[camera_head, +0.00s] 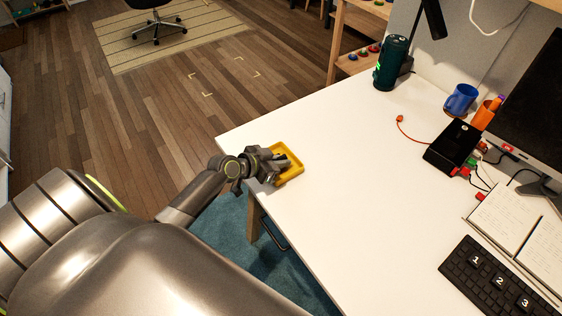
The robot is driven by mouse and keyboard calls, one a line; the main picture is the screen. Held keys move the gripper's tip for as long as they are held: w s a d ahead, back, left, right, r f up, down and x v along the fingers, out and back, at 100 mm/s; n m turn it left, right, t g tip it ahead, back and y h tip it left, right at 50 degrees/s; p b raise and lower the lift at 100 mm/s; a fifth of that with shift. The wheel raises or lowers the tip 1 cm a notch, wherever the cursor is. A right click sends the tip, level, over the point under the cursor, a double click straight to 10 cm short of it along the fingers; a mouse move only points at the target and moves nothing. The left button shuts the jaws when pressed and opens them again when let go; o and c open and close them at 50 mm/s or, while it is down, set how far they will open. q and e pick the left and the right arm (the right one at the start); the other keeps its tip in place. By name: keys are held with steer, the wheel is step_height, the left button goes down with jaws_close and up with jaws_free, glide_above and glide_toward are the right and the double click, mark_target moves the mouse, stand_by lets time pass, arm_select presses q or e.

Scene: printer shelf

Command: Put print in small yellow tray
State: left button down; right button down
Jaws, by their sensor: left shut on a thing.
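The small yellow tray (295,172) sits on the white desk near its left edge. My left gripper (278,162) is at the tray, its fingers over the tray's left side. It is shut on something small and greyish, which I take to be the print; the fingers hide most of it. I cannot tell whether the held thing touches the tray floor. My right gripper is not in view.
The white desk (340,200) is clear around the tray. Farther right are a black box (452,146) with cables, a blue mug (461,99), an open notebook (510,225) and a keyboard (490,278). A dark green cylinder (391,63) stands at the back.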

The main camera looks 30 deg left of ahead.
arm_select(q)
steer(key=shift+f, duration=0.2)
steer(key=c, duration=1.6)
jaws_free()
steer(key=shift+o, duration=0.2)
steer(key=shift+r, duration=0.1)
steer(key=shift+r, duration=0.15)
steer(key=v, duration=1.2)
